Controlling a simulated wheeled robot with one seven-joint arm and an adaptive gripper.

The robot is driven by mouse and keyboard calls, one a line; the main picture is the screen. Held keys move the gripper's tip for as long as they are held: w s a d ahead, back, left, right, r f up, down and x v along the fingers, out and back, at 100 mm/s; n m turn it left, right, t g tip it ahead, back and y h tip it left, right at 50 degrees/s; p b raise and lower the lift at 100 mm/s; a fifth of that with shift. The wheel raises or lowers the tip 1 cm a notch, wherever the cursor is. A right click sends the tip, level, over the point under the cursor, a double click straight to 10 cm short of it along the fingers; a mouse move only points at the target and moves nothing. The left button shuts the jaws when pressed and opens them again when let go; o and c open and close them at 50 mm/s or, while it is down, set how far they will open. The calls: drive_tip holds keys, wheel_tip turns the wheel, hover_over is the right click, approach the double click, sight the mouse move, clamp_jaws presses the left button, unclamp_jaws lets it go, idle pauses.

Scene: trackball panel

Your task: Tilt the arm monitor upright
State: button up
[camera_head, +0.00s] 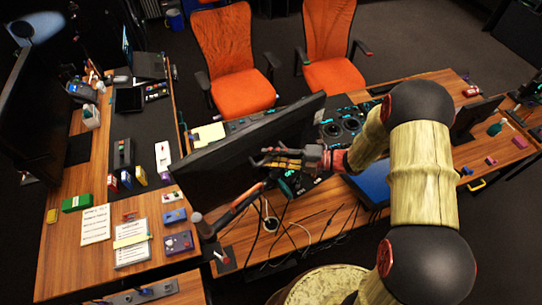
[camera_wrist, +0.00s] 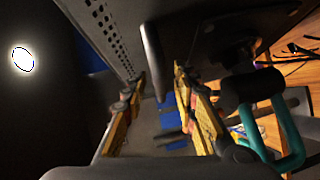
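The arm monitor (camera_head: 230,150) is a dark, thin panel seen from behind, leaning, on a jointed arm (camera_head: 234,207) at the front edge of the desk. My gripper (camera_head: 268,158) reaches from the right to the monitor's back. In the wrist view my gripper (camera_wrist: 160,80) has its two yellow fingers spread apart. A perforated dark panel (camera_wrist: 105,35), likely the monitor's back, lies by the left fingertip. A dark bar (camera_wrist: 152,60) shows between the fingertips; whether they touch it I cannot tell. A dark mount part (camera_wrist: 235,55) is right of the fingers. The screen side is hidden.
Loose cables (camera_head: 285,225) hang below the monitor along the desk edge. A lit control panel (camera_head: 340,125) and a blue screen (camera_head: 372,182) are on the desk to the right. Orange chairs (camera_head: 235,65) stand behind. A left desk (camera_head: 62,255) holds papers and small boxes.

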drive_tip(key=v, duration=1.2)
drive_tip(key=shift+f, duration=0.1)
